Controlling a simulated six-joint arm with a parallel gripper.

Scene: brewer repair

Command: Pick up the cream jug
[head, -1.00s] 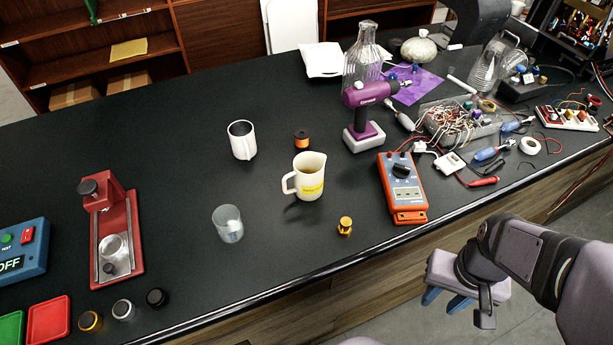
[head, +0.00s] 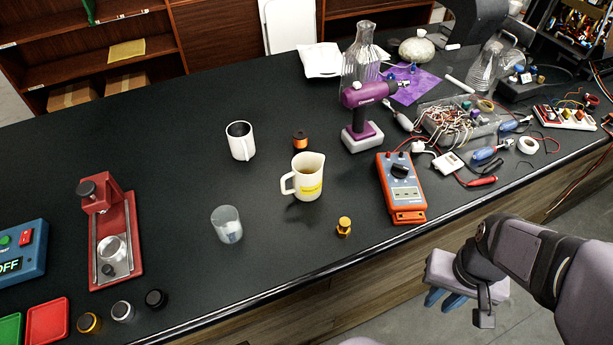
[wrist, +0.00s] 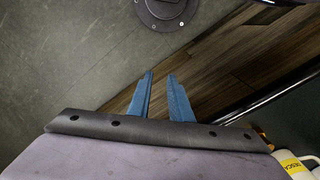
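The cream jug (head: 309,176) stands upright near the middle of the black worktop. It is cream-coloured with a yellow label, a handle on its left side and brownish contents inside. Part of it with the yellow label shows at the lower right corner of the wrist view (wrist: 294,165). My gripper (head: 444,299) hangs off the front edge of the worktop, to the right of and well apart from the jug. In the wrist view its two blue fingers (wrist: 160,80) stand apart with nothing between them, over the floor.
A white mug (head: 240,143), a clear glass (head: 227,226), an orange-black spool (head: 300,141) and a small yellow-orange part (head: 344,227) stand around the jug. An orange multimeter (head: 402,188) and purple drill (head: 362,110) are right of it. The worktop left of the mug is clear.

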